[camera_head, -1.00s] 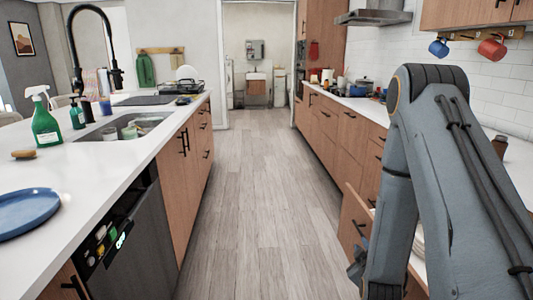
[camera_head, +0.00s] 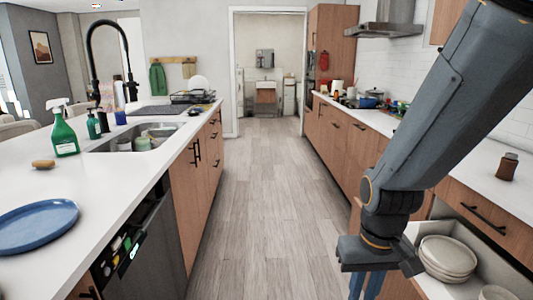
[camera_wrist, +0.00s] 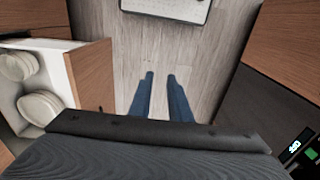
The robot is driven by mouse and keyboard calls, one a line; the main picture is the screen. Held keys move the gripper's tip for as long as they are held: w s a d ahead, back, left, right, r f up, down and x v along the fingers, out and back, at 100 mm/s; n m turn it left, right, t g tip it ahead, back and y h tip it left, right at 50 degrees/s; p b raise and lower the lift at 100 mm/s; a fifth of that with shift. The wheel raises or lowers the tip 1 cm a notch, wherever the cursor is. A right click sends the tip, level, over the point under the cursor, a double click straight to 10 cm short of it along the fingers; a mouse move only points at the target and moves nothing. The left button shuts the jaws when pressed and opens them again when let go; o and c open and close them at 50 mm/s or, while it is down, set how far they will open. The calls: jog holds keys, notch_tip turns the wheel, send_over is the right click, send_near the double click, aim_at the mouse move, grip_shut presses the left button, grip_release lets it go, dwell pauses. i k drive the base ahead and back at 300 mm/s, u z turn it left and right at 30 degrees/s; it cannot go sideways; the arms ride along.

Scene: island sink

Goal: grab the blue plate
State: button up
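The blue plate (camera_head: 38,226) lies flat on the white island counter at the left of the head view, near the counter's front edge. It does not show in the wrist view. My gripper (camera_head: 367,284) hangs low over the aisle at the right, well away from the plate, and its tips are cut off by the bottom of the head view. In the wrist view my gripper's two blue fingers (camera_wrist: 161,76) point down at the floor, apart, with nothing between them.
An open drawer (camera_head: 428,282) with stacked white plates (camera_head: 447,257) stands right beside my gripper. The dishwasher front (camera_head: 150,255) lies across the aisle. On the island are a sponge (camera_head: 43,164), a green spray bottle (camera_head: 64,135) and the sink (camera_head: 135,138). The aisle floor (camera_head: 258,200) is clear.

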aim_at(24, 228)
jog(key=u, duration=1.55)
jog(key=i, duration=0.35)
jog(key=z, duration=0.7)
jog(key=i, duration=1.1)
jog(key=u, duration=0.55)
